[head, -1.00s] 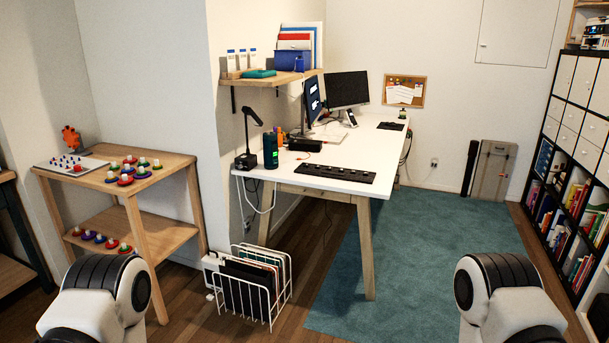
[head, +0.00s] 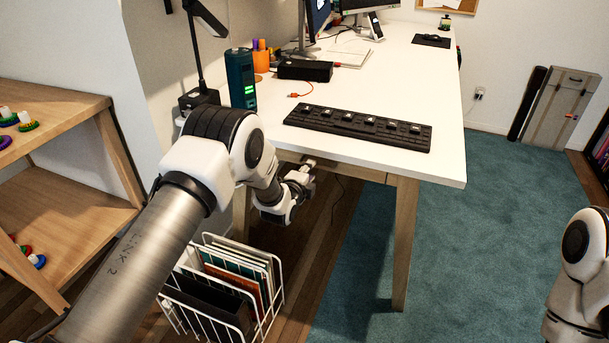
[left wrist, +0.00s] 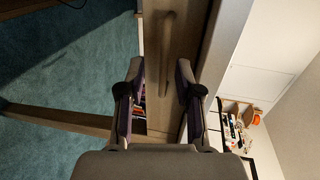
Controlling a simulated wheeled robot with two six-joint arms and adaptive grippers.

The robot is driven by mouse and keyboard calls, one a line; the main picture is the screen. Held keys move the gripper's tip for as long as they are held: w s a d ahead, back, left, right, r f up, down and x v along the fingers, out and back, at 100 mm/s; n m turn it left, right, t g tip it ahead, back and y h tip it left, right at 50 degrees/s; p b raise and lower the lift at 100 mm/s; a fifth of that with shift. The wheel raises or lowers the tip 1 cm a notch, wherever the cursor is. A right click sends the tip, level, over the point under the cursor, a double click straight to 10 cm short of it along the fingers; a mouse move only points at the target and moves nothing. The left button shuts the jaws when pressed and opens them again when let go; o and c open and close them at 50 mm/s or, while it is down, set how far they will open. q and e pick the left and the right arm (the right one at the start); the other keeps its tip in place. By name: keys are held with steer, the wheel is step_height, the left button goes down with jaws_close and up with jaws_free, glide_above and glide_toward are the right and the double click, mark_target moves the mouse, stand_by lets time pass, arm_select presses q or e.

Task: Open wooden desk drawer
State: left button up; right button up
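The wooden desk drawer front (head: 345,169) sits under the white top of the desk (head: 440,140) and looks shut. It also shows in the left wrist view (left wrist: 156,75). There a bar handle (left wrist: 168,45) runs along the drawer front, ahead of my left gripper (left wrist: 158,72). My left gripper (head: 306,177) is open and empty, with one finger to each side of the handle's line. It hides part of the drawer in the head view. I cannot tell whether it touches the handle. My right arm shows at the right edge; its gripper is out of view.
A wire rack with folders (head: 225,285) stands on the floor below my left arm. A wooden shelf (head: 75,205) is at the left. A desk leg (head: 404,240) stands right of my gripper. A black key strip (head: 360,128) lies on the desk. The teal carpet (head: 480,230) is clear.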

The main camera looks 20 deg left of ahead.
arm_select(q)
steer(key=x, duration=0.3)
steer(key=shift+w+d, duration=0.35)
steer(key=shift+w, duration=0.05)
steer(key=shift+w+r, duration=0.1)
steer(key=shift+w, duration=0.05)
steer(key=shift+r, duration=0.15)
steer(key=shift+c, duration=0.7)
jaws_close()
